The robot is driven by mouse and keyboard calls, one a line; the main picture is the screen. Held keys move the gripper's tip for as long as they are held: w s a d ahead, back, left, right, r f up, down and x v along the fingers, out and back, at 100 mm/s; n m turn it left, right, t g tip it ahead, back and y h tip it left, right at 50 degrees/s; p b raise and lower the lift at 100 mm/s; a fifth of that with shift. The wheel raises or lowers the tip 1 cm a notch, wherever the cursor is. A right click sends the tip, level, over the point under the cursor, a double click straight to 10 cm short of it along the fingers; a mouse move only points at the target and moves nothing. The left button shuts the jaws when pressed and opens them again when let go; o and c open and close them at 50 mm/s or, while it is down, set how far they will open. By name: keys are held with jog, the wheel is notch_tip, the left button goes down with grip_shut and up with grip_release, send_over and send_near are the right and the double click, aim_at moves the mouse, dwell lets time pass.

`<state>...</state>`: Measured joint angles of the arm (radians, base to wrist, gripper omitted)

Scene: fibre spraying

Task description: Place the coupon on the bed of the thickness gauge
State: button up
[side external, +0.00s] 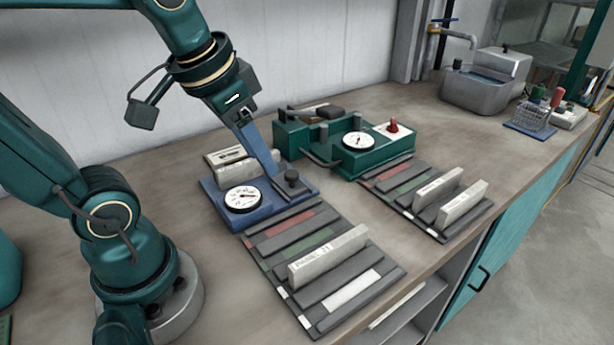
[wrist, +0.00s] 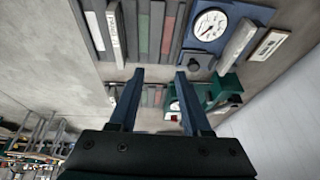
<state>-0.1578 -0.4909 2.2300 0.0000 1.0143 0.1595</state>
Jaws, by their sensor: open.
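The blue thickness gauge (side external: 222,208) with a white round dial (side external: 243,198) stands mid-bench; its dial also shows in the wrist view (wrist: 209,26). A pale grey coupon (side external: 236,167) lies along the gauge's wall side, beside the dial; it also shows in the wrist view (wrist: 236,46). I cannot tell whether it rests fully on the bed. Another pale, marked coupon (side external: 327,256) stands on edge in the near slotted rack (side external: 312,329). My gripper (wrist: 160,74) is open and empty, its fingers low beside the gauge's dark knob (side external: 291,183).
A green device (side external: 352,168) with a dial and red knob stands behind the gauge. A second rack (side external: 388,190) holds two upright pale bars (side external: 438,188). A small labelled plate (wrist: 268,44) is by the wall.

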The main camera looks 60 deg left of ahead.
jog(key=shift+t+h, duration=0.3)
jog(key=shift+t, duration=0.3)
jog(key=s+d+f, duration=0.2)
jog(key=s+d, duration=0.1)
jog(key=shift+s+f, duration=0.1)
jog(key=shift+s, duration=0.15)
